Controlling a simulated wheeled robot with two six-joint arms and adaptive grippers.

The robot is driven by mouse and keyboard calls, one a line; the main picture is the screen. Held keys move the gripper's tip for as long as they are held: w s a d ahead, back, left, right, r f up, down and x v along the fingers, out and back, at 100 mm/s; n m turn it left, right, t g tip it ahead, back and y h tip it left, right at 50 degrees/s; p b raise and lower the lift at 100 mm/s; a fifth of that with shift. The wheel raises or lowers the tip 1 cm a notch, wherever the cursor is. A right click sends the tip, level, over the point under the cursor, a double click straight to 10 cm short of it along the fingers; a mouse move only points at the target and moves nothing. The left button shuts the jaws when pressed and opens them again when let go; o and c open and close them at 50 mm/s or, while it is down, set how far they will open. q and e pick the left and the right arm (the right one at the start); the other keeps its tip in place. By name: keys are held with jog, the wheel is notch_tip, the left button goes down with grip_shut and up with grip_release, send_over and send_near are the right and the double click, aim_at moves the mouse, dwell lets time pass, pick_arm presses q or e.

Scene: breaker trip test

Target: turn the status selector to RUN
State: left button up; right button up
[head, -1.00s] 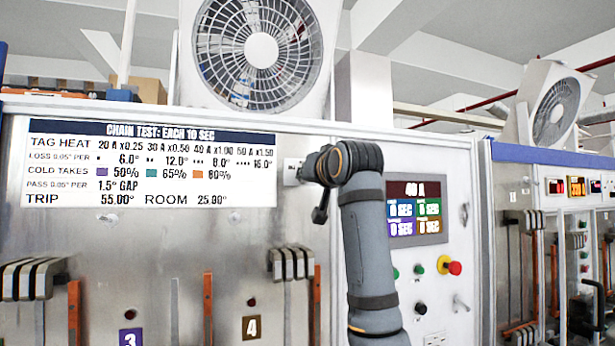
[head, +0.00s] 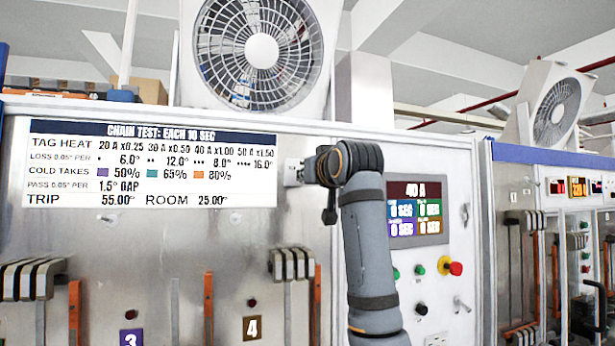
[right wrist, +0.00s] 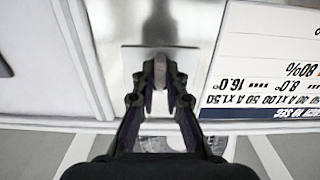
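The status selector's pale square plate (head: 293,172) is on the metal panel, just right of the test chart; my right gripper and wrist hide its knob in the head view. In the right wrist view, the plate (right wrist: 131,62) lies behind the fingers, and a small grey knob (right wrist: 160,72) stands between the fingertips. My right gripper (right wrist: 161,82) has its fingers drawn in on both sides of this knob and appears shut on it. The selector's position markings cannot be read. My left gripper is in neither view.
The white test chart (head: 150,165) is left of the selector. A display reading 40 A (head: 416,212) is right of my arm, above a red button (head: 455,268) and other small controls. Levers (head: 291,264) stand lower on the panel. A large fan (head: 262,52) is above.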

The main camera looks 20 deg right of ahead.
jog(key=o, duration=0.5)
jog(key=shift+c, duration=0.2)
jog(key=s, duration=1.2)
jog(key=shift+d, duration=0.2)
